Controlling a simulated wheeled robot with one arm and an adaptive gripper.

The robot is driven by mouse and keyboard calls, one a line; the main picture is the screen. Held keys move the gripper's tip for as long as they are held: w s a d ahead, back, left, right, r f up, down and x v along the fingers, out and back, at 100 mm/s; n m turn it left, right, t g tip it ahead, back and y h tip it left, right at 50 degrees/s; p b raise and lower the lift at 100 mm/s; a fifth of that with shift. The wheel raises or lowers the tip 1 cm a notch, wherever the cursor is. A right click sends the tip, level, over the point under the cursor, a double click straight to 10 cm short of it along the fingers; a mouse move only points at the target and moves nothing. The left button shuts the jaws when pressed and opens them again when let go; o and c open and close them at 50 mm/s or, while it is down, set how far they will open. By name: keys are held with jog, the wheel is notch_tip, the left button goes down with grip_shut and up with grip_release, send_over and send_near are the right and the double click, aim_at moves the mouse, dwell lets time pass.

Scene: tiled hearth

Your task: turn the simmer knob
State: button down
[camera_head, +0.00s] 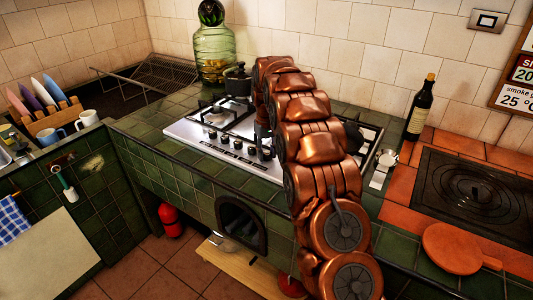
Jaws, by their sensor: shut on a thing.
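The stove (190,131) is a steel hob set in green tiles, with a row of dark knobs (237,145) along its front edge. I cannot read any label, so I cannot tell which knob is the simmer knob. My copper-coloured arm arches over the hob from the lower right. My gripper (264,144) points down at the right end of the visible knobs and is shut on a knob there. The gripped knob is mostly hidden by the gripper. My arm hides the middle right of the hob.
A dark lidded pot (238,81) stands on the back of the hob, with a green glass jar (213,52) behind it. A wine bottle (420,108) stands right of the hob. A round orange board (452,248) lies on the right counter.

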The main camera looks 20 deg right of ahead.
aim_at(267, 152)
jog(key=c, duration=1.1)
grip_release()
jog(key=shift+o, duration=0.2)
notch_tip(267, 152, up, 12)
dwell(0.4)
